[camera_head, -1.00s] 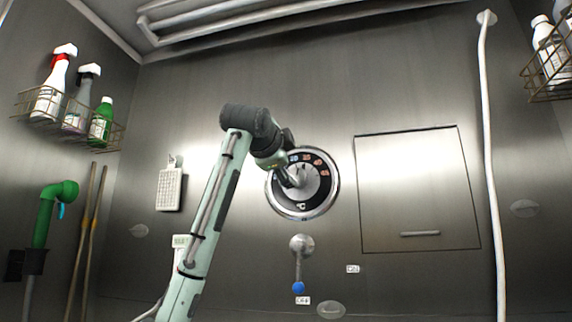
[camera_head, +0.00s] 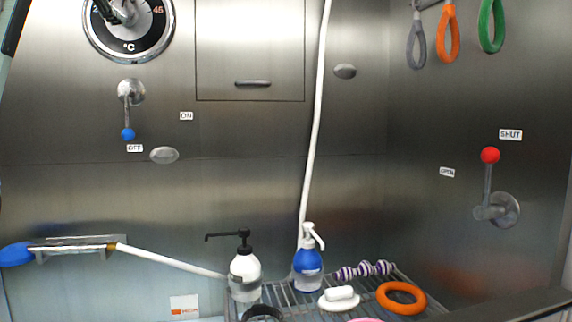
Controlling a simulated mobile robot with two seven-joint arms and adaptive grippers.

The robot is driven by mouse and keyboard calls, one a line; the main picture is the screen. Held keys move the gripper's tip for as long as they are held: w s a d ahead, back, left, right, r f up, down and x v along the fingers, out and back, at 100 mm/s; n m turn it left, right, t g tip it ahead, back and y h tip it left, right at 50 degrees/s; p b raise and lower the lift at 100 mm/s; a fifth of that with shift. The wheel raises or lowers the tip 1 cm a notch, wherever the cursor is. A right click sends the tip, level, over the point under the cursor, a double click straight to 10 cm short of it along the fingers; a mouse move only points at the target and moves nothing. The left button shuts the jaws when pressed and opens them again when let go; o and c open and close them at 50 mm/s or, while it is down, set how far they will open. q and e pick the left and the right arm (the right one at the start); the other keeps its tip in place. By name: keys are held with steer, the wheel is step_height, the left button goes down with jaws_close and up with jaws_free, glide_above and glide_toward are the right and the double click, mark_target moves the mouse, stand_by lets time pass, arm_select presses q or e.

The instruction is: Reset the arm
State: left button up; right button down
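A dark, grey-tipped part, apparently the end of my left gripper (camera_head: 122,12), lies over the dial's middle. Whether its fingers are open or shut on the knob cannot be made out. A piece of my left arm shows at the upper left edge. My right gripper is not in view.
A blue-tipped lever (camera_head: 127,118) points down to OFF. A red-tipped lever (camera_head: 488,172) points up toward SHUT. A wire rack (camera_head: 288,300) holds two pump bottles, soap, an orange ring (camera_head: 401,298) and a striped toy. A blue-ended sprayer (camera_head: 18,254) sits left. A white hose (camera_head: 315,110) hangs centrally.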

mark_target(123, 9)
arm_select(q)
steer(key=x, duration=0.8)
steer(key=shift+w, duration=0.3)
steer(key=shift+s, duration=0.1)
